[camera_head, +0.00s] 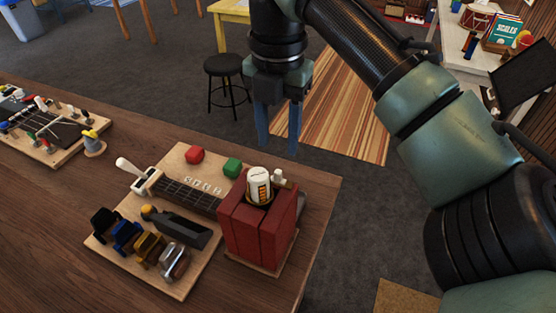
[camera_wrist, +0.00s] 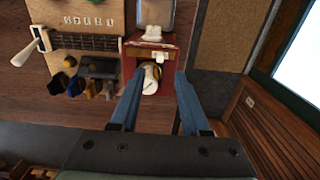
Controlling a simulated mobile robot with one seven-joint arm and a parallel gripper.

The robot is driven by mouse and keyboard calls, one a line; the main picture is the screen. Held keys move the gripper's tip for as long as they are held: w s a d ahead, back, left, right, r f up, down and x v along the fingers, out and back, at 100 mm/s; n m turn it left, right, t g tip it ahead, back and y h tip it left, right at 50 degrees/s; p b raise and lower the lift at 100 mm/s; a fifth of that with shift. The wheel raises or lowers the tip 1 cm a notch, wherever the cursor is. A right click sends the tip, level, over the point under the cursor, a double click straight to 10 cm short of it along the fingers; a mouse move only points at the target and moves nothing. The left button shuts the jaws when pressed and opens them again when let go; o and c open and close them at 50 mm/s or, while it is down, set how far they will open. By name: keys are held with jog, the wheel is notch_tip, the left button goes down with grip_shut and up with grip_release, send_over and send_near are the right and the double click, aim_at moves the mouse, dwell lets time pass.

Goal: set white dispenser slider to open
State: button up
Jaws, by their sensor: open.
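A red box-like dispenser (camera_head: 258,225) stands at the right end of a wooden board on the table. A small white knob-like piece (camera_head: 278,176) sits at its top, beside a white labelled canister (camera_head: 259,186). I cannot tell for sure whether this piece is the slider, or its setting. In the wrist view a small white piece (camera_wrist: 160,57) shows on the red dispenser (camera_wrist: 145,50), above the white canister (camera_wrist: 150,82). My gripper (camera_head: 279,138) is open and empty, pointing down, above and behind the dispenser. In the wrist view its blue fingers (camera_wrist: 158,82) flank the canister in the picture.
The board (camera_head: 127,208) also carries a white-handled lever (camera_head: 128,165), a fretboard, red and green blocks, a dark wedge and several coloured clips. Another board (camera_head: 55,150) with small parts lies left. The table's right edge is close to the dispenser; a black stool (camera_head: 223,66) stands beyond.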

aim_at(278, 171)
notch_tip(278, 171, down, 7)
jog(key=shift+p, duration=0.45)
jog(key=shift+s, duration=0.1)
grip_shut()
dwell(1.1)
